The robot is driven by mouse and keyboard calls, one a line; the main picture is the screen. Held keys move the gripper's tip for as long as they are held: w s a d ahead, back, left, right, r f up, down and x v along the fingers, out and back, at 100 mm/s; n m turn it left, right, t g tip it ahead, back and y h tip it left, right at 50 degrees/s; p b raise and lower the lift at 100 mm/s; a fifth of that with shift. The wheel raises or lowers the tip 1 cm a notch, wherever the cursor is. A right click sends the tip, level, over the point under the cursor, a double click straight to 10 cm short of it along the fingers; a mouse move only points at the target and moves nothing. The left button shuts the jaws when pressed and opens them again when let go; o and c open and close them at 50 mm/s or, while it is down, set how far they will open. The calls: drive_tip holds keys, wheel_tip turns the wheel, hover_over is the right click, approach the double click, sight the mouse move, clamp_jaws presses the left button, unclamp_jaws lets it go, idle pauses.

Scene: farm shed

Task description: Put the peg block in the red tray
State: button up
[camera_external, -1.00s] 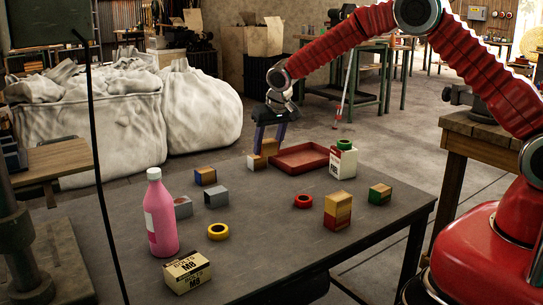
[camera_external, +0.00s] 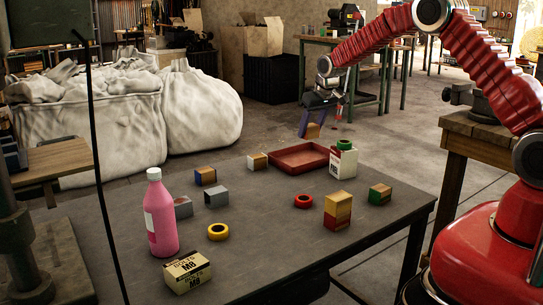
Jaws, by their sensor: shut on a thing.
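My gripper (camera_external: 311,132) is shut on a small tan wooden block (camera_external: 313,131). It holds the block in the air, above the table and over the far right part of the red tray (camera_external: 291,172) as seen in the picture. The block's face is partly hidden by the fingers, so I cannot tell whether it has a peg. The red tray is shallow, lies at the table's far edge and looks empty.
A white carton (camera_external: 343,162) with a green ring on top stands close against the tray's right side. A stacked block pair (camera_external: 338,210), a red ring (camera_external: 303,201), a yellow ring (camera_external: 218,231) and a pink bottle (camera_external: 160,215) stand nearer.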

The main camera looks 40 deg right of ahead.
idle(0.4)
drive_tip(key=shift+f, duration=3.1)
drive_tip(key=shift+f, duration=1.9)
drive_tip(key=shift+f, duration=0.1)
drive_tip(key=o, duration=1.1)
drive_tip(key=v, duration=1.2)
drive_tip(key=shift+s, duration=0.1)
